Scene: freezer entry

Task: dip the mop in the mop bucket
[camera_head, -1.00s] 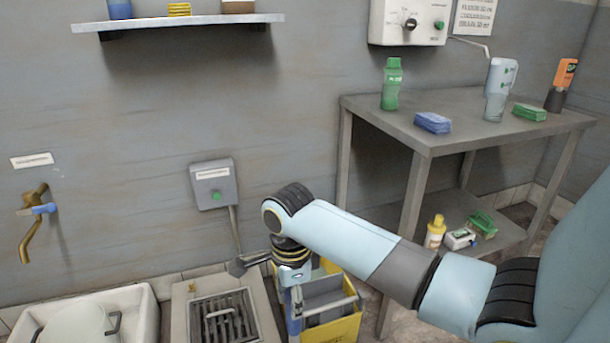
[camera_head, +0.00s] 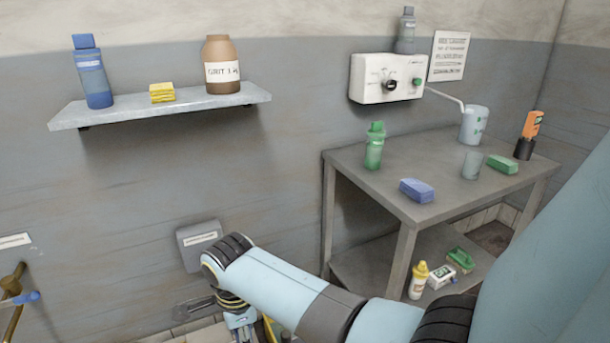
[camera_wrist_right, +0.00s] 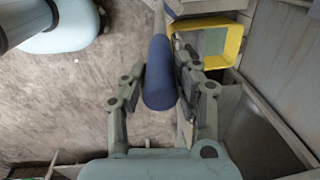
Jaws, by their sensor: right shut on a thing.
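My right gripper (camera_wrist_right: 161,72) is shut on a thick dark blue handle grip (camera_wrist_right: 158,92), seen from above in the wrist view. A thin pale shaft (camera_wrist_right: 159,18) runs on from the grip toward the top of that view; I take it to be the mop's. The mop's head is not visible. The yellow mop bucket (camera_wrist_right: 232,42) is just beyond and right of the fingers. In the head view my right gripper (camera_head: 241,322) is cut by the bottom edge. My left gripper is not in view.
A grey table (camera_head: 455,190) with bottles and sponges stands at right. A wall shelf (camera_head: 160,108) holds a blue bottle, yellow sponges and a brown jar. A brass tap (camera_head: 12,300) is at lower left. Open floor (camera_wrist_right: 70,105) lies left of the gripper in the wrist view.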

